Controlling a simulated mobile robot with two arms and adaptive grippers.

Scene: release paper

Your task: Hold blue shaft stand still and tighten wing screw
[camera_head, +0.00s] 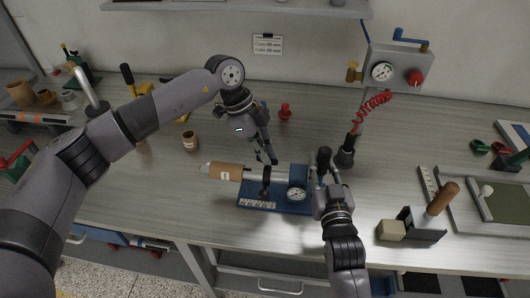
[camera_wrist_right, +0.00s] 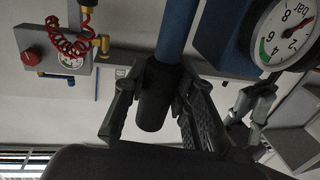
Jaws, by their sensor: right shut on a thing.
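The blue shaft stand (camera_head: 275,207) sits on the bench near its front edge. It carries a round gauge (camera_head: 297,194), also large in the right wrist view (camera_wrist_right: 285,35), and a horizontal shaft with a brown paper roll (camera_head: 227,172) at its left end. A dark upright piece (camera_head: 266,181) on the stand may be the wing screw; it is too small to tell. My right gripper (camera_head: 322,180) is shut on the stand's black handle (camera_wrist_right: 154,98), which ends a blue rod. My left gripper (camera_head: 267,160) hangs above the shaft, fingers apart and empty.
A pressure unit (camera_head: 395,60) with a red coiled hose (camera_head: 372,106) stands behind. A red piece (camera_head: 285,112) and a brown cup (camera_head: 190,141) are on the bench behind the stand. A wooden-handled tool (camera_head: 442,199) and a beige block (camera_head: 391,230) lie right.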

